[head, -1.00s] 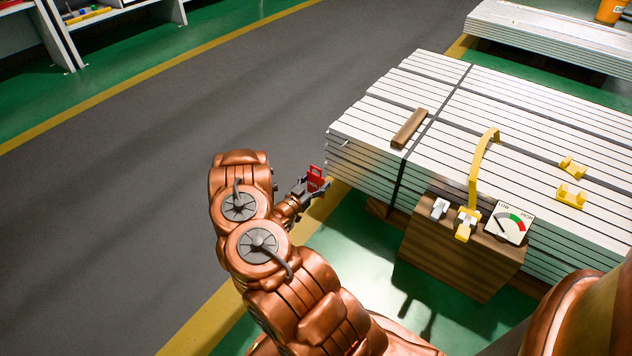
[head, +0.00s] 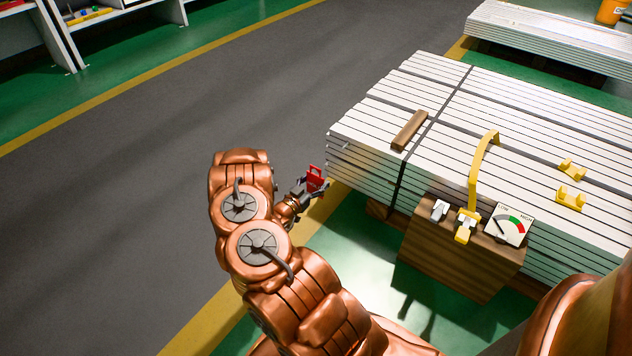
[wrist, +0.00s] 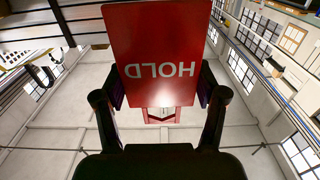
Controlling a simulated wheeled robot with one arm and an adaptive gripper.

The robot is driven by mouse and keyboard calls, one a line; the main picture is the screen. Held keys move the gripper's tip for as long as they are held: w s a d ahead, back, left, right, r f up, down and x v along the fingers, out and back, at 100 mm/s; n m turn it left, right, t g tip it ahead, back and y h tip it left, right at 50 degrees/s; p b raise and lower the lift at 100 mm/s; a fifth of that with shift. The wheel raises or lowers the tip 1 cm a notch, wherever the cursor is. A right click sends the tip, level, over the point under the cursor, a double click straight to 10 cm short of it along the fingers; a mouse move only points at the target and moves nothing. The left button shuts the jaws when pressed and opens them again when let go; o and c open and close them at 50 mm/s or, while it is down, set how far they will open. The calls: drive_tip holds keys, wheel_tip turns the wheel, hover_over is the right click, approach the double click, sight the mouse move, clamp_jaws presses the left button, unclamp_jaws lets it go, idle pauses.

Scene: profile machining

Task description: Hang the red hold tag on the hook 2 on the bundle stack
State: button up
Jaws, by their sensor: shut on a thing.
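The red hold tag (head: 315,178) is in my gripper (head: 312,188), at the near left corner of the bundle stack (head: 380,135) in the head view. In the wrist view the tag (wrist: 160,55) fills the upper middle, with the word HOLD upside down. The fingers of my gripper (wrist: 160,100) close on the tag's two sides. The stack is made of white layered profiles with dark straps. Small dark marks show on its left end face, but I cannot tell which is hook 2. Whether the tag touches the stack is unclear.
A wooden block (head: 409,130) lies on the stack. Yellow brackets (head: 571,196) sit on top. The grey aisle (head: 200,110) at left is clear.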

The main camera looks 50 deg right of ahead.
drive_tip(key=shift+a+b, duration=0.55)
drive_tip(key=shift+a, duration=0.95)
drive_tip(key=shift+s+a+b, duration=0.15)
drive_tip(key=shift+a+b, duration=0.55)
drive_tip(key=shift+a, duration=1.05)
